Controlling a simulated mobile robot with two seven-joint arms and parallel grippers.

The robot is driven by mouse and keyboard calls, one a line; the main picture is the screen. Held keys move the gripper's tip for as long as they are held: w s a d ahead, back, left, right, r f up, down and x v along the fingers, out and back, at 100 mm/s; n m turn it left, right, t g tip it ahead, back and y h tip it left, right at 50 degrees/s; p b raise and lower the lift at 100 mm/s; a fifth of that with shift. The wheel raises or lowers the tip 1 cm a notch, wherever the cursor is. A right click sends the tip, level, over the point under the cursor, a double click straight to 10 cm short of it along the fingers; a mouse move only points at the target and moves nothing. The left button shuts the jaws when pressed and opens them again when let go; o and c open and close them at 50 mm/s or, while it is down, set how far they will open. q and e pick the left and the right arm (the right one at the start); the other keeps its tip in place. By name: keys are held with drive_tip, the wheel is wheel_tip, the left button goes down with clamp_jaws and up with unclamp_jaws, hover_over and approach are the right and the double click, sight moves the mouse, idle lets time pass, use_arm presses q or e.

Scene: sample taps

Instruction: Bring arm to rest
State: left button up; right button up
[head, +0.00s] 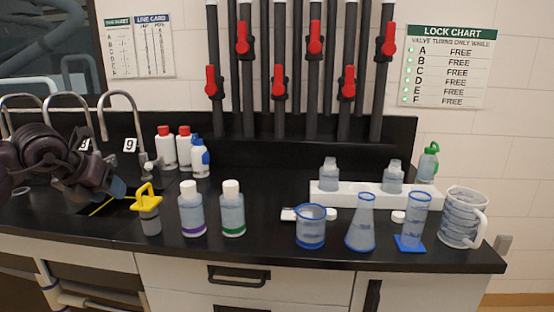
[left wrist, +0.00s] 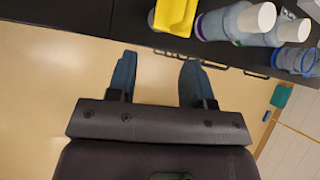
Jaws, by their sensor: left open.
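My left gripper (head: 118,190) comes in from the left in the head view, beside the sink taps and left of the yellow-topped sampler (head: 149,205). In the left wrist view its two blue fingers (left wrist: 158,80) are spread apart with nothing between them, over the floor in front of the counter. A tap (head: 128,130) with a curved spout stands behind the gripper, next to a label 9. More tap spouts show at the far left, partly hidden by my arm. My right gripper is in neither view.
Bottles with a purple band (head: 191,210) and a green band (head: 232,212) stand near the counter's front edge. A beaker (head: 310,228), flask (head: 361,225), cylinder (head: 413,222) and jug (head: 462,218) stand to the right. Red-handled valves (head: 315,38) are on the wall pipes.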

use_arm(q)
drive_tip(key=s+d+r+n+t+h+p, duration=0.1)
drive_tip(key=s+d+r+t+h, duration=0.1)
drive_tip(key=d+h, duration=0.55)
drive_tip(key=s+d+r+n+t+h+p, duration=0.1)
drive_tip(key=s+d+r+n+t+h, duration=0.1)
drive_tip(key=d+h, duration=0.55)
drive_tip(key=s+a+f+n+t+y+p, duration=0.1)
drive_tip(key=s+a+f+n+t+y, duration=0.15)
drive_tip(key=s+f+n+y, duration=0.6)
drive_tip(key=s+a+f+n+t+y+p, duration=0.1)
drive_tip(key=s+f+n+t+y+p, duration=0.3)
drive_tip(key=f+n, duration=0.95)
drive_tip(key=s+f+n+g+y, duration=0.1)
drive_tip(key=s+f+n+g, duration=0.1)
drive_tip(key=s+f, duration=0.3)
drive_tip(key=s+f+n+g+y, duration=0.2)
drive_tip(key=s+f+n, duration=0.2)
drive_tip(key=s, duration=0.7)
drive_tip(key=s+a+f+n+g+y, duration=0.1)
drive_tip(key=s+f+n+g, duration=0.2)
drive_tip(key=s+f, duration=0.3)
drive_tip(key=shift+s, duration=1.05)
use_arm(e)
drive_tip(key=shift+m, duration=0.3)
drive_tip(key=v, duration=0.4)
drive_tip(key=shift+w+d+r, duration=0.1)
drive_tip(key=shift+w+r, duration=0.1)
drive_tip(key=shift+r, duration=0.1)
